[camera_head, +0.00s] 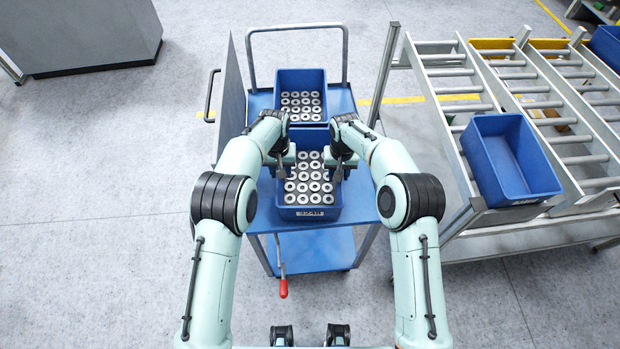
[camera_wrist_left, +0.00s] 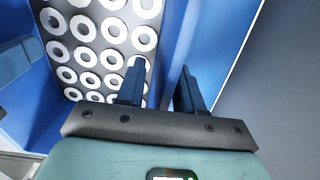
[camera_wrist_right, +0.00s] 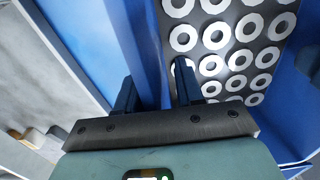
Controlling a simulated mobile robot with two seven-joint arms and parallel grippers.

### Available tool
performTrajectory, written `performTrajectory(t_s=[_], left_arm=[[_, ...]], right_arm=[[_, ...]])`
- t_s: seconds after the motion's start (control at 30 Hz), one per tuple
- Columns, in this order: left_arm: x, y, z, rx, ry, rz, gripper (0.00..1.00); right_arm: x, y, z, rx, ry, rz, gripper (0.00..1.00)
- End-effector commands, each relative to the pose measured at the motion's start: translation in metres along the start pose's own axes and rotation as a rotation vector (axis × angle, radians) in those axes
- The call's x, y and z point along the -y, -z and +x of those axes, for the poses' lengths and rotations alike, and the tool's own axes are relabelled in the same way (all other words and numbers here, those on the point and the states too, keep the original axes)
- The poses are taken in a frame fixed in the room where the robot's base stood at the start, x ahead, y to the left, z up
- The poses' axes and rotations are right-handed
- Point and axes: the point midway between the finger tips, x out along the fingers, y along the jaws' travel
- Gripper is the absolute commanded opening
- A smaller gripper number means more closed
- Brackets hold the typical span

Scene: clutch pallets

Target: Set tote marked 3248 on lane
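A blue tote (camera_head: 310,213) full of grey ring-shaped discs sits on the near part of the blue cart; the number on its front label is too small to read surely. A second blue tote (camera_head: 300,77) with similar discs stands behind it. My left gripper (camera_head: 283,172) is at the near tote's left wall. In the left wrist view its fingers (camera_wrist_left: 160,88) are apart, one inside the tote and one outside. My right gripper (camera_head: 340,170) is at the right wall, and in the right wrist view its fingers (camera_wrist_right: 158,92) straddle that wall, apart.
The blue cart (camera_head: 262,215) has a handle at the back, a side panel at left and a red-tipped lever (camera_head: 283,288). A roller rack (camera_head: 455,90) with several lanes stands at right. An empty-looking blue tote (camera_head: 512,165) sits at its near end.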

Motion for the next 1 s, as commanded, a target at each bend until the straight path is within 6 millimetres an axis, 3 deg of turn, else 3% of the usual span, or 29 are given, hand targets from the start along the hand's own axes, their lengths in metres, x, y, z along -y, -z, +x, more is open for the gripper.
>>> performTrajectory(t_s=[0.03, 0.07, 0.1, 0.17, 1.0], left_arm=[[0.0000, 0.0000, -0.0002, 0.000, 0.000, 0.000, 0.36], [0.0000, 0.0000, -0.0002, 0.000, 0.000, 0.000, 0.30], [0.0000, 0.0000, -0.0003, 0.000, 0.000, 0.000, 0.17], [-0.0001, 0.0000, -0.0004, 0.000, 0.000, 0.000, 0.00], [-0.0015, 0.0001, -0.0013, -0.001, -0.001, 0.003, 0.00]], right_arm=[[0.0000, 0.0000, -0.0001, 0.000, 0.000, 0.000, 0.37], [0.0000, 0.0000, -0.0002, 0.000, 0.000, 0.000, 0.30], [0.0000, 0.0000, -0.0002, 0.000, 0.000, 0.000, 0.17], [0.0000, 0.0000, -0.0003, 0.000, 0.000, 0.000, 0.00], [0.0012, 0.0001, -0.0011, -0.001, 0.000, -0.003, 0.00]])
